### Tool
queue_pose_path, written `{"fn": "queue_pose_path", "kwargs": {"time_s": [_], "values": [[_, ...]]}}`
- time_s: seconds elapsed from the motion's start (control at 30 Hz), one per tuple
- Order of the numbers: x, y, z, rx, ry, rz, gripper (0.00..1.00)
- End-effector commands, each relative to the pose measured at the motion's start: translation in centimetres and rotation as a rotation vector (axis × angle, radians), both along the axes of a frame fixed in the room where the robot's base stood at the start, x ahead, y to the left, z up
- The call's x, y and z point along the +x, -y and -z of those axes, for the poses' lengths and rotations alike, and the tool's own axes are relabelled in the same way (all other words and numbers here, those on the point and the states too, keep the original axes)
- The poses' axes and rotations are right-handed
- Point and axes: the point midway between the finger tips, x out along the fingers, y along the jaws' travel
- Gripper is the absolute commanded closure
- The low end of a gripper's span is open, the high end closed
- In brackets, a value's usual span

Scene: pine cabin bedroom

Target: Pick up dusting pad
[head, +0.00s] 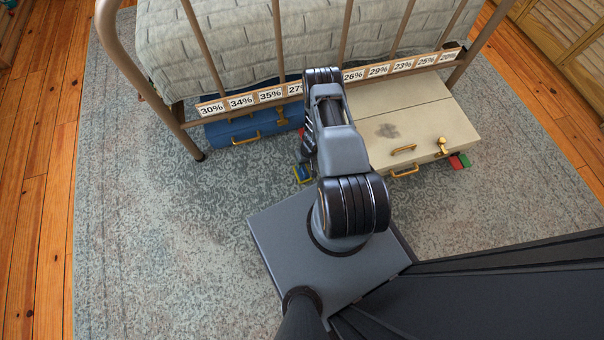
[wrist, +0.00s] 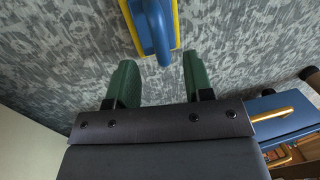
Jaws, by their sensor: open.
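The dusting pad (wrist: 152,18), as I take it, is a blue block with a blue handle and yellow edging. It lies on the rug at the top middle of the wrist view. In the head view a small blue and yellow piece of it (head: 303,174) shows just left of my arm, which hides the rest. My gripper (wrist: 159,61) shows in the wrist view as two green fingers, spread apart and empty. The pad's handle end appears between the fingertips in the picture; I cannot tell the gap in depth. In the head view my arm hides the gripper.
A blue suitcase (head: 225,132) and a cream suitcase (head: 425,122) lie under the bed's metal footboard (head: 279,50), either side of my arm. A red and green item (head: 459,161) is beside the cream suitcase. The patterned rug (head: 150,230) is clear at left.

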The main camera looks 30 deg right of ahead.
Motion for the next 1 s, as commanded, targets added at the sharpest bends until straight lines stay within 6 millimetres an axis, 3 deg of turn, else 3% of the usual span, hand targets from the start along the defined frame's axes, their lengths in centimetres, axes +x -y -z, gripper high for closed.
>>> {"fn": "queue_pose_path", "kwargs": {"time_s": [0.23, 0.53, 0.8, 1.0], "values": [[0.0, -0.3, 1.3, 0.000, 0.000, 0.000, 0.53], [-0.1, -1.1, 5.1, 0.000, -0.002, -0.001, 0.53], [0.0, -1.2, 5.2, 0.000, -0.001, 0.000, 0.53], [0.0, -1.2, 5.2, 0.000, -0.001, 0.001, 0.72]]}}
